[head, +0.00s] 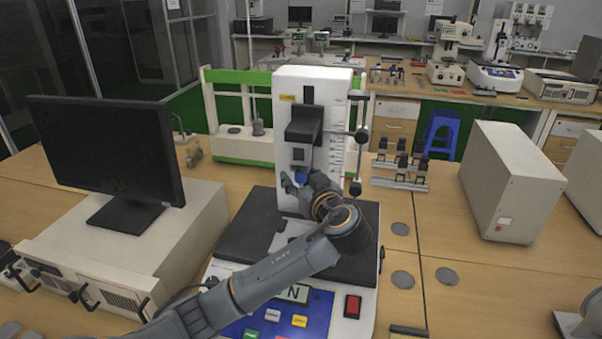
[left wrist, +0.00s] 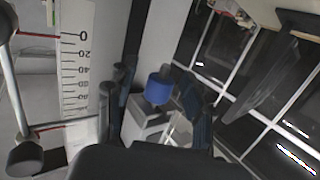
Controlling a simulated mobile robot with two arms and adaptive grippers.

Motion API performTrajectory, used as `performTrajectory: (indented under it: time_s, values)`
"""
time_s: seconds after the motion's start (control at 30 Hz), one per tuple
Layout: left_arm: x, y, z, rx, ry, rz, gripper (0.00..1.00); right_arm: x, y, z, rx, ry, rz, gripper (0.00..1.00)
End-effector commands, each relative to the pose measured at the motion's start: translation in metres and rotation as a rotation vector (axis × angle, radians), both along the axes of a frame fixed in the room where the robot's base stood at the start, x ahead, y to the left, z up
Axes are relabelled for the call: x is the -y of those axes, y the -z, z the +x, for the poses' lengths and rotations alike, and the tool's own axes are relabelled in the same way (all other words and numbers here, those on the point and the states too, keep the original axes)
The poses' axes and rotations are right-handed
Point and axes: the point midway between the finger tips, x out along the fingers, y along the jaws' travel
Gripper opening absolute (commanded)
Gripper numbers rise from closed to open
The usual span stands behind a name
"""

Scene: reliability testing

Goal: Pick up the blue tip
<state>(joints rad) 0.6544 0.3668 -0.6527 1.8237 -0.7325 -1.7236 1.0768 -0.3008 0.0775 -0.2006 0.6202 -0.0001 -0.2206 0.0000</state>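The blue tip (head: 299,178) is a small blue cylinder under the dark head of the white tester (head: 290,92). It shows in the left wrist view (left wrist: 158,89) below a grey block. My left gripper (head: 294,184) is at the tip, in front of the tester column. In the left wrist view the dark fingers of my left gripper (left wrist: 160,100) stand apart on both sides of the tip, with gaps visible, so it looks open. Whether a finger touches the tip cannot be told. The arm partly hides the tester's base. My right gripper is not in view.
A black monitor (head: 108,150) on a beige unit (head: 135,245) stands left. Rods with knobs (head: 360,135) run along the column's right side. A rack of metal parts (head: 400,172) and a beige box (head: 515,180) are right.

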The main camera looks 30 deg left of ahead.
Motion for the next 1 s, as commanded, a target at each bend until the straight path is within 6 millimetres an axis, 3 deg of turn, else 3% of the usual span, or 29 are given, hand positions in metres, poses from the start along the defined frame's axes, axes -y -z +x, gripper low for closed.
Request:
performTrajectory:
  time_s: [0.03,0.23,0.57,0.8,1.0]
  values:
    - [0.0,0.0,0.0,0.0,0.0,0.0,0.42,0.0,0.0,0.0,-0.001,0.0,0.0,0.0]
    - [0.0,0.0,0.0,0.0,0.0,0.0,0.01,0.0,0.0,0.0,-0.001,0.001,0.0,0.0]
    - [0.0,0.0,0.0,0.0,0.0,0.0,0.0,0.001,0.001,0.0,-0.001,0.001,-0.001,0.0]
    - [0.001,0.001,0.0,0.003,0.001,-0.001,0.0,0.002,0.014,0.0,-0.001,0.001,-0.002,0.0]
    - [0.009,0.0,-0.031,0.003,0.004,-0.002,0.0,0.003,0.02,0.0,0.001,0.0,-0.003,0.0]
